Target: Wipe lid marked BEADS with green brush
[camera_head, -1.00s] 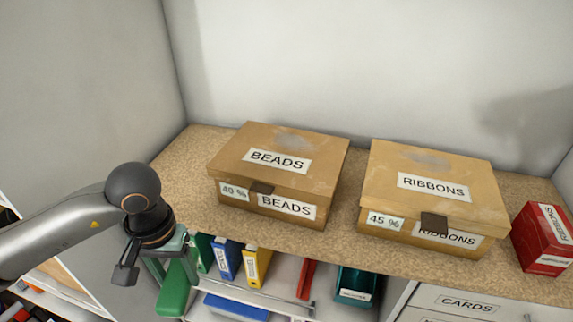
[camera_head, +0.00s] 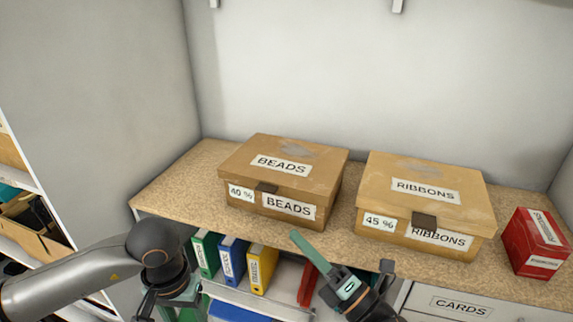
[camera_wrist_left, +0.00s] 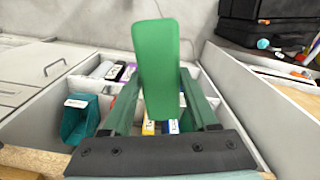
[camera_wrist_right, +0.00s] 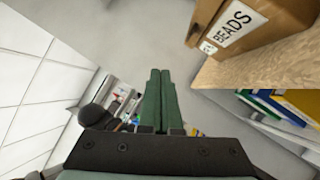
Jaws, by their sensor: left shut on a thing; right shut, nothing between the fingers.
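The brown BEADS box stands on the shelf, its lid (camera_head: 326,170) closed, with a BEADS label and a pale grey smudge on top. In the left wrist view my left gripper (camera_wrist_left: 160,105) is shut on the green brush (camera_wrist_left: 157,62). In the head view the left gripper (camera_head: 165,300) is low, in front of and below the shelf, its fingers mostly cut off. My right gripper (camera_head: 297,238) is shut and empty, in front of the shelf edge, below and right of the BEADS box. Its closed fingers also show in the right wrist view (camera_wrist_right: 160,85).
A brown RIBBONS box (camera_head: 475,202) stands right of the BEADS box, with a narrow gap. A red box (camera_head: 520,255) is at the far right. Binders (camera_head: 262,262) stand under the shelf. The shelf top (camera_head: 180,185) is clear at left.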

